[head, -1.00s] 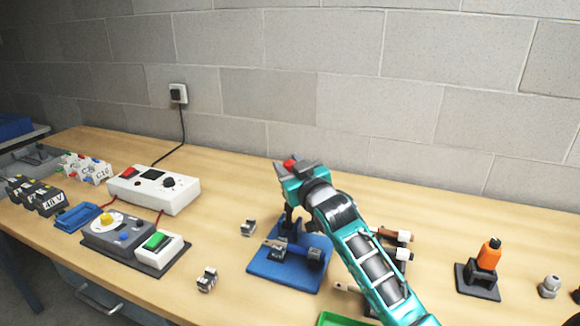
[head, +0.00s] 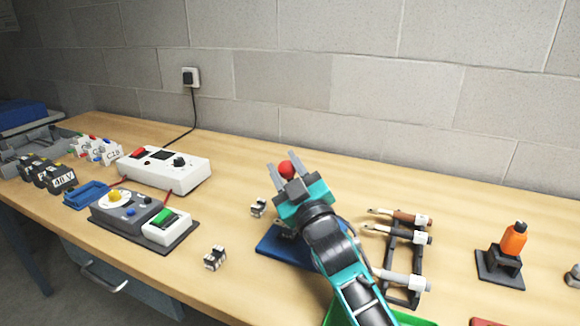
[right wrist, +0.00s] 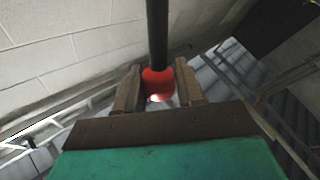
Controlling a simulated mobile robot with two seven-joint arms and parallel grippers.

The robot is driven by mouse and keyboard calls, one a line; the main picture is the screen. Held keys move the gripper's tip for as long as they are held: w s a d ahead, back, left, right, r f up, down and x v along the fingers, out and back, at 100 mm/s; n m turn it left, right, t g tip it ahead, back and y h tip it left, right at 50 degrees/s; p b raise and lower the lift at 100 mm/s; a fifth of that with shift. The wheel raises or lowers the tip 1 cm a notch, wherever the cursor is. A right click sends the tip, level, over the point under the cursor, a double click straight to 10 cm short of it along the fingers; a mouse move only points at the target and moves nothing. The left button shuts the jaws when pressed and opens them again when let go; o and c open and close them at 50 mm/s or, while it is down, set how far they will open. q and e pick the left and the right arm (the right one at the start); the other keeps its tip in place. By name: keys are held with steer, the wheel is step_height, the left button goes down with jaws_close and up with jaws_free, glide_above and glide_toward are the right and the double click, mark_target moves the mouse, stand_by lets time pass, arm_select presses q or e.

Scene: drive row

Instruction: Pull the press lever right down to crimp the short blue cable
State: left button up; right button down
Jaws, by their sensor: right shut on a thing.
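The press stands on a dark blue base plate (head: 281,247), mostly covered by my right arm in the head view. The red knob (head: 286,169) of its lever sits between the fingers of my right gripper (head: 282,164), which is shut on it above the plate. In the right wrist view the red knob (right wrist: 158,84) lies between the two fingers (right wrist: 159,78), with the dark lever rod (right wrist: 157,35) running up from it. The press jaws are hidden, and I cannot make out the short blue cable. My left gripper is not in view.
A rack (head: 405,262) with several cable-like pieces stands right of my arm. An orange-topped stand (head: 512,243) is farther right. Small metal blocks (head: 215,257) lie left of the press. A white box (head: 165,168) and a grey control unit (head: 125,213) stand farther left.

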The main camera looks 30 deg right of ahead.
steer(key=shift+s+a+f, duration=0.15)
steer(key=shift+s+a, duration=0.05)
stand_by(0.3)
steer(key=c, duration=0.7)
jaws_free()
steer(key=shift+c, duration=0.2)
steer(key=v, duration=0.7)
steer(key=shift+s+b, duration=0.2)
steer(key=shift+b, duration=0.2)
steer(key=shift+f, duration=0.1)
steer(key=shift+c, duration=0.2)
